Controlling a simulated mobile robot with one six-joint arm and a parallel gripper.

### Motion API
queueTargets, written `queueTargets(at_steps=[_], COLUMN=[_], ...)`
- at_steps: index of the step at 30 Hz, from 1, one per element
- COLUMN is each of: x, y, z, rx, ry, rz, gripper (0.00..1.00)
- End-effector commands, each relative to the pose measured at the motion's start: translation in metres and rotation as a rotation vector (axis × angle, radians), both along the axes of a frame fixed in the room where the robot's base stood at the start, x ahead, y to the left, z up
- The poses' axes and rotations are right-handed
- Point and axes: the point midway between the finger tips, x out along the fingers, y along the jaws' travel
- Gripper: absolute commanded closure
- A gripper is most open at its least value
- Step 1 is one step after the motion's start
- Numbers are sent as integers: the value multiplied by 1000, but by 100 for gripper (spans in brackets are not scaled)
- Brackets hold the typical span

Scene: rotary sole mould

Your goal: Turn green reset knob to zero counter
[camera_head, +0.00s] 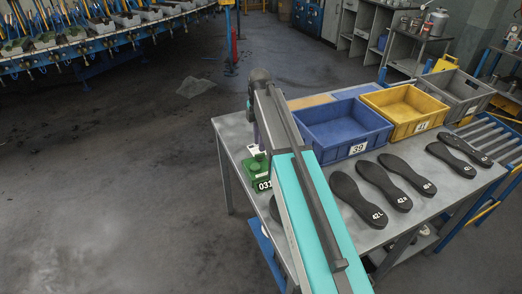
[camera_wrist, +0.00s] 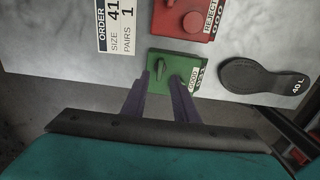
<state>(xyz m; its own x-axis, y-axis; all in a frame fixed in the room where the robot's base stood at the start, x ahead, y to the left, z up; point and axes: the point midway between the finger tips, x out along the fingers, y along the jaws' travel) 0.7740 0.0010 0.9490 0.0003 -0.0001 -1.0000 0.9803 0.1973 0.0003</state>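The green counter box (camera_wrist: 187,59) is in the middle of the wrist view, with a label reading "GOOD" and a row of small digits. Its green knob (camera_wrist: 160,68) is on the left of its face, close to the fingertips. The fingers cover part of the box's lower edge; contact cannot be told. In the head view the green box (camera_head: 257,181) sits at the table's left end, showing "031", partly hidden by my arm.
A red counter box (camera_wrist: 188,17) marked "REJECT" sits close by, beside a white order card (camera_wrist: 122,22). A black sole (camera_wrist: 262,76) lies to the right. Blue (camera_head: 345,128) and yellow (camera_head: 405,108) bins stand on the grey table, with several soles in front.

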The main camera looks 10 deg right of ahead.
Motion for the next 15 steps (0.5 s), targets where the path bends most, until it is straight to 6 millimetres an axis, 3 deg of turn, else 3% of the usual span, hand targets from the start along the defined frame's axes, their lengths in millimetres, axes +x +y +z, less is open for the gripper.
queueTargets(at_steps=[15], x=[0], y=[-1], z=[-49], rx=[0], ry=[1], rz=[-1], gripper=[73])
